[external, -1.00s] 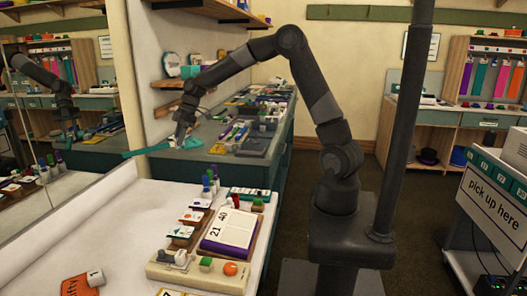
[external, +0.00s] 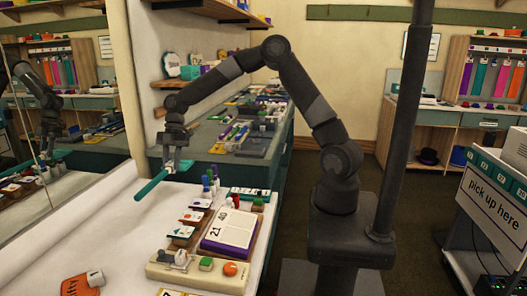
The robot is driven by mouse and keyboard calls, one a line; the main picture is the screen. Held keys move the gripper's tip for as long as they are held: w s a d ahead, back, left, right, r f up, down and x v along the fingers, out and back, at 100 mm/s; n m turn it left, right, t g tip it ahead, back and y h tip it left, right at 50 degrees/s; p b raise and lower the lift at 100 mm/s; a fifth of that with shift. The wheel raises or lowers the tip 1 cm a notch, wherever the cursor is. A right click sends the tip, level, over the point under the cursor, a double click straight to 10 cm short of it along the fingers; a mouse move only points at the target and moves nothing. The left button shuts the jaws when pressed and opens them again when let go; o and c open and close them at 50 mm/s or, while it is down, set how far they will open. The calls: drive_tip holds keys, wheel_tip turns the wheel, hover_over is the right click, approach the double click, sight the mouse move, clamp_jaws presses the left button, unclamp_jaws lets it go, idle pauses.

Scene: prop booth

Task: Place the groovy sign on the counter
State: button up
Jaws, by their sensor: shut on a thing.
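My gripper (external: 171,168) is shut on a flat teal sign (external: 151,189), held at its right end. The sign is seen nearly edge-on and tilted, its left end lower. No lettering on it can be read, so I cannot confirm that it is the groovy sign. It appears over the back left part of the white-topped counter (external: 120,235); whether it touches the surface I cannot tell.
An orange sign (external: 76,287) and a small white mug-like object (external: 96,277) are at the counter's front left. Bottles (external: 207,187), a calendar (external: 230,228) and a button panel (external: 197,270) line its right side. The counter's left middle is clear.

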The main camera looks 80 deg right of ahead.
sight(172, 169)
wheel_tip(172, 169, down, 4)
drive_tip(key=shift+r, duration=0.25)
drive_tip(key=w+a+f, duration=0.1)
drive_tip(key=a+f, duration=0.1)
drive_tip(key=a, duration=0.1)
drive_tip(key=w+a+f, duration=0.1)
drive_tip(key=a+f, duration=0.1)
drive_tip(key=a, duration=0.2)
drive_tip(key=w+a+f, duration=0.1)
drive_tip(key=a+f, duration=0.2)
drive_tip(key=a, duration=0.1)
drive_tip(key=shift+w, duration=0.25)
drive_tip(key=shift+f, duration=1.95)
drive_tip(key=shift+f, duration=0.1)
drive_tip(key=o, duration=1)
